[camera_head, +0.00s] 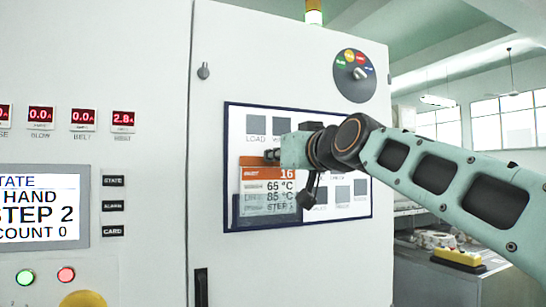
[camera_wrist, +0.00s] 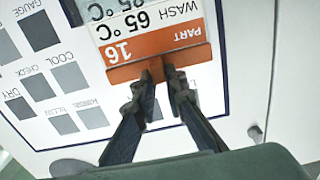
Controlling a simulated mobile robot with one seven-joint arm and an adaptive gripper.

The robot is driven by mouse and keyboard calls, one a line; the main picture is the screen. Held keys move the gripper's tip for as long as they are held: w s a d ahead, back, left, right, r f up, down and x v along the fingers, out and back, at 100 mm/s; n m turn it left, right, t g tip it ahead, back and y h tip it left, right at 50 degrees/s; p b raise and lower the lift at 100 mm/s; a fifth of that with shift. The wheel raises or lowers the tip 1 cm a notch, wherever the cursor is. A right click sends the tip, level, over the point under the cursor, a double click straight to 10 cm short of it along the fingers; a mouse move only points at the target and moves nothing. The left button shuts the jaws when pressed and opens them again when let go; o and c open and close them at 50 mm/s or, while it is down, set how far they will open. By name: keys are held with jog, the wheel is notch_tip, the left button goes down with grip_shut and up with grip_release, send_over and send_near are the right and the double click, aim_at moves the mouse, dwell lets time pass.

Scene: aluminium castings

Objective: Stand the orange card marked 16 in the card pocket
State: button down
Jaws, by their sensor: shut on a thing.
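The orange card marked 16 (camera_head: 268,185) is upright against the left part of a blue-framed board in the head view, its orange band at the top and white text area below. In the wrist view the card (camera_wrist: 150,43) appears upside down, with "PART 16" and "WASH 65 °C". My gripper (camera_head: 273,155) is shut on the card's top edge; its two fingertips (camera_wrist: 164,75) pinch the middle of that edge. A greyish, see-through card pocket (camera_head: 268,222) seems to lie at the card's lower end. I cannot tell whether the card is inside or in front of it.
The blue-framed board (camera_head: 345,212) with grey labelled squares is on a white cabinet door (camera_head: 225,60). A round selector dial (camera_head: 358,73) is above right. A control screen (camera_head: 42,208) and lit buttons are at left. A yellow-and-black box (camera_head: 457,257) sits at right.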

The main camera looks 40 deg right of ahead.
jog(key=shift+f+b, duration=0.9)
jog(key=shift+f, duration=0.1)
jog(key=c, duration=1.9)
grip_release()
jog(key=shift+s, duration=0.1)
jog(key=v, duration=1.2)
jog(key=shift+r, duration=0.1)
